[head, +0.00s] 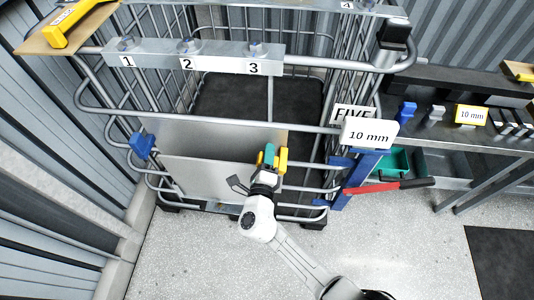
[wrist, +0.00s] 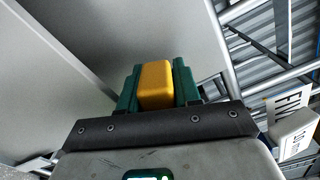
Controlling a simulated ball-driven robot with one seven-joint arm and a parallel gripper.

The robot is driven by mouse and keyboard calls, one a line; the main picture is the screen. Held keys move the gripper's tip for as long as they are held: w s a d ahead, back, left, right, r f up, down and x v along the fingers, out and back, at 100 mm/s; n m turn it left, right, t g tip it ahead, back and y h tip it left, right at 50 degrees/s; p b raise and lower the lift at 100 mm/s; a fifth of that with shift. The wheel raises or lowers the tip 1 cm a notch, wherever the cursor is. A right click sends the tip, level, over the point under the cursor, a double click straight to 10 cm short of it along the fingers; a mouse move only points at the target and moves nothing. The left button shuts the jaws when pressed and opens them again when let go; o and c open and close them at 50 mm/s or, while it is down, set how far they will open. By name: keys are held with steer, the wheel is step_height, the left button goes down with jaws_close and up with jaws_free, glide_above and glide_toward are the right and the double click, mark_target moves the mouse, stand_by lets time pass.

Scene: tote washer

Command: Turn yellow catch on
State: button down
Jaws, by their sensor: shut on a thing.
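The yellow catch (head: 283,161) is a small yellow block at the right edge of a grey panel (head: 205,175) on the front of the wire cage. My gripper (head: 270,157) has green fingers and is at the catch. In the wrist view the catch (wrist: 156,85) sits between the two green fingers, one on each side, and the fingers are shut on it. The catch's base is hidden behind the fingers and the gripper body. I cannot tell which way the catch is set.
Rails of the cage (head: 230,122) run above and below the panel. A blue post (head: 358,170) with a red-handled lever (head: 390,186) stands to the right. A "10 mm" sign (head: 369,135) is close by. A workbench (head: 450,135) is at the far right. The floor in front is clear.

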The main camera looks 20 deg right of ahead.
stand_by(0.3)
steer(key=c, duration=0.9)
jaws_free()
steer(key=shift+f, duration=0.1)
steer(key=shift+s, duration=0.1)
